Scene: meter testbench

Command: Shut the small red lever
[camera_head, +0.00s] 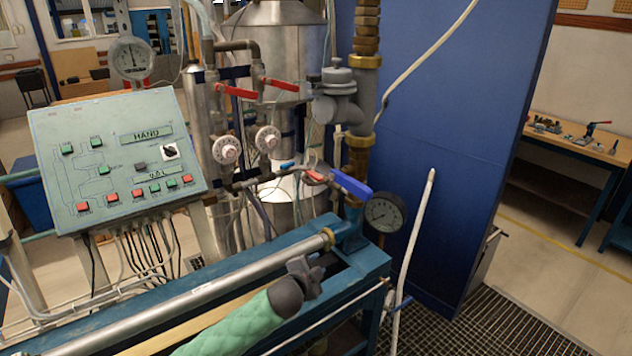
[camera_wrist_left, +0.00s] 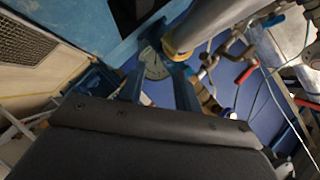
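The small red lever (camera_head: 318,176) sits on the thin horizontal pipe, just left of a larger blue lever (camera_head: 350,184) and above the bench's right end. My left gripper (camera_head: 310,276), dark grey on a green padded arm, is over the front of the bench, below the small red lever and apart from it. Its finger gap is unclear. In the left wrist view its dark body fills the bottom, and a red handle (camera_wrist_left: 246,74) shows at right; I cannot tell which lever it is. My right gripper is not in view.
Two longer red levers (camera_head: 237,91) (camera_head: 277,83) are higher on the pipes. A round gauge (camera_head: 385,212) hangs by the bench's right end. A steel pipe (camera_head: 215,283) runs along the blue bench. The control panel (camera_head: 115,150) stands at left, a blue wall (camera_head: 455,130) behind.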

